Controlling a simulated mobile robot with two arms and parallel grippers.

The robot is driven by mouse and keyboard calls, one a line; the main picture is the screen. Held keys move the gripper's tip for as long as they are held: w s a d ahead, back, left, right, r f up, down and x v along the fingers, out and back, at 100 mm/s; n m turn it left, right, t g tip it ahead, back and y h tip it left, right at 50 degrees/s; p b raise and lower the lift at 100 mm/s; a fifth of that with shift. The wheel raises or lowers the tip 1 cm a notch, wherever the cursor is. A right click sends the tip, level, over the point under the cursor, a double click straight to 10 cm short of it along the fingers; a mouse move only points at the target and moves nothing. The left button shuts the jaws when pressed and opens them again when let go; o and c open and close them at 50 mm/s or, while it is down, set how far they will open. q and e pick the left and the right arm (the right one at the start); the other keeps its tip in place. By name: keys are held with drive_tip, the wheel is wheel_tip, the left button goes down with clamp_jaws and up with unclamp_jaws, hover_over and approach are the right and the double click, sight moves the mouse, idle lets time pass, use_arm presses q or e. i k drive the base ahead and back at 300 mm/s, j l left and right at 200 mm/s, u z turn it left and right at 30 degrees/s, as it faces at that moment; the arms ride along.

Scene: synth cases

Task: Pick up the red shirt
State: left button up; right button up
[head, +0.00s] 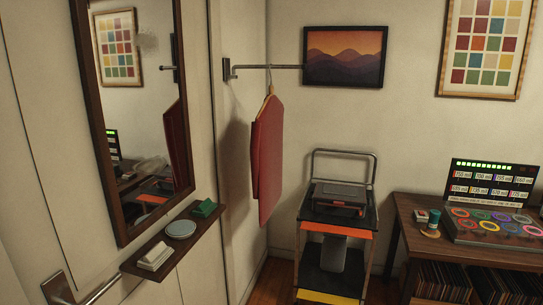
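A red shirt (267,160) hangs from a light wooden hanger (270,91). The hanger is hooked over a metal rod (275,67) that sticks out from the wall in the corner. The shirt hangs straight down, seen partly edge-on, and clear of the floor. A tall dark-framed mirror (130,110) on the left wall shows part of a red reflection at its right edge. Neither of my grippers is in view.
A narrow wall shelf (178,243) holds a white stack, a plate and a green item. A metal bar (98,292) is at the lower left. A cart (336,220) stands right of the shirt, and a wooden desk (455,250) stands farther right.

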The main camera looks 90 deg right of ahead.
sight(266, 148)
drive_tip(key=z, duration=2.8)
drive_tip(key=u, duration=2.75)
drive_tip(key=z, duration=2.7)
drive_tip(key=i+l+u, duration=0.1)
drive_tip(key=l, duration=0.2)
